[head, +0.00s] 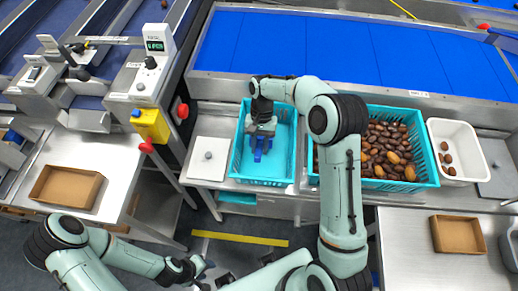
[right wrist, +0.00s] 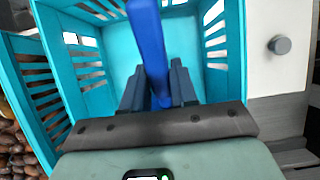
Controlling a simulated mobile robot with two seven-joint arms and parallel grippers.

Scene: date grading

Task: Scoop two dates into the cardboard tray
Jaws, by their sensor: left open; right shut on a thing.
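My right gripper (head: 262,128) is shut on a blue scoop (head: 258,153), over the left turquoise crate (head: 236,160). In the right wrist view the scoop (right wrist: 149,35) stands between the fingers (right wrist: 158,88), with the bare crate floor behind it. The scoop's full shape is hidden. Brown dates (head: 388,142) fill the right turquoise crate (head: 428,152), partly behind my right arm. Two cardboard trays show, one on the left table (head: 67,187) and one on the right table (head: 458,235); both look empty. My left gripper (head: 205,272) is open and empty, low at the front, away from both trays.
A white tub (head: 462,128) with several dates stands right of the date crate. A white plate with a knob (head: 208,158) lies left of the empty crate. A blue conveyor (head: 330,45) runs behind. A yellow box (head: 150,125) and red knobs stick out at the left machine.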

